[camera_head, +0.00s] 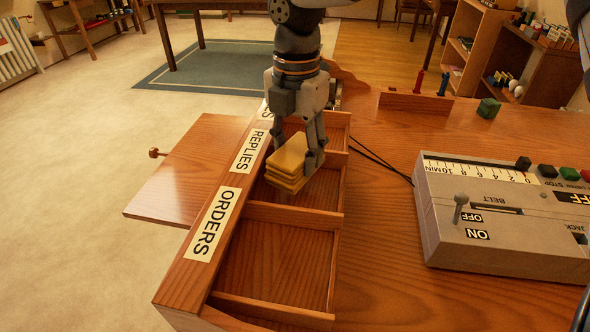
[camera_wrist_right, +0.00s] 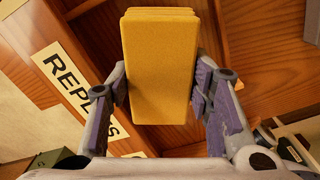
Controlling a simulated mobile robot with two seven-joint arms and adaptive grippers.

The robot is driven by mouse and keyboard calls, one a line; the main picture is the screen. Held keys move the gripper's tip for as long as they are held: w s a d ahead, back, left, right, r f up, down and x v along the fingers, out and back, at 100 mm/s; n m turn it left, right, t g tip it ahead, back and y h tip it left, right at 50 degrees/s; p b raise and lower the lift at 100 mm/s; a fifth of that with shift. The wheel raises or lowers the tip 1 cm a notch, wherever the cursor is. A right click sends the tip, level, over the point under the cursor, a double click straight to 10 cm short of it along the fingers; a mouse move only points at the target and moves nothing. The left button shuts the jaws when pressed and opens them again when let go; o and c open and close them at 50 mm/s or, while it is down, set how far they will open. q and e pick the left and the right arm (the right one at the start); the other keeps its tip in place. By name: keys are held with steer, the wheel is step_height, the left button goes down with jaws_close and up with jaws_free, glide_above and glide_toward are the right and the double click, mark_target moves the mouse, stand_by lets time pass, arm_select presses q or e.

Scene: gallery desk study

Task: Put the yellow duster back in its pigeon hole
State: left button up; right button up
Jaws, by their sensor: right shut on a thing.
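The yellow duster (camera_head: 286,165) is a folded stack of soft yellow cloth. My right gripper (camera_head: 298,148) is shut on it from above, fingers on two opposite sides. In the right wrist view the duster (camera_wrist_right: 160,65) sits between the purple finger pads of the gripper (camera_wrist_right: 165,100). The duster is over or inside the pigeon hole beside the REPLIES label (camera_head: 251,151); I cannot tell whether it touches the floor. The pigeon hole beside the ORDERS label (camera_head: 213,224) is empty. A third label is mostly hidden by my gripper. My left gripper is out of view.
Low wooden dividers (camera_head: 293,216) separate the pigeon holes. A grey control box (camera_head: 500,215) stands on the desk to the right, with black cables behind it. A green block (camera_head: 488,108) and an upright wooden strip (camera_head: 416,103) are at the back. The desk between is clear.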

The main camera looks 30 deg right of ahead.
mark_target(296, 149)
step_height(296, 149, down, 5)
steer(key=shift+r, duration=0.1)
steer(key=shift+f, duration=0.25)
steer(key=o, duration=0.7)
steer(key=shift+o, duration=0.2)
steer(key=shift+r, duration=0.1)
step_height(296, 149, up, 12)
steer(key=shift+r, duration=0.1)
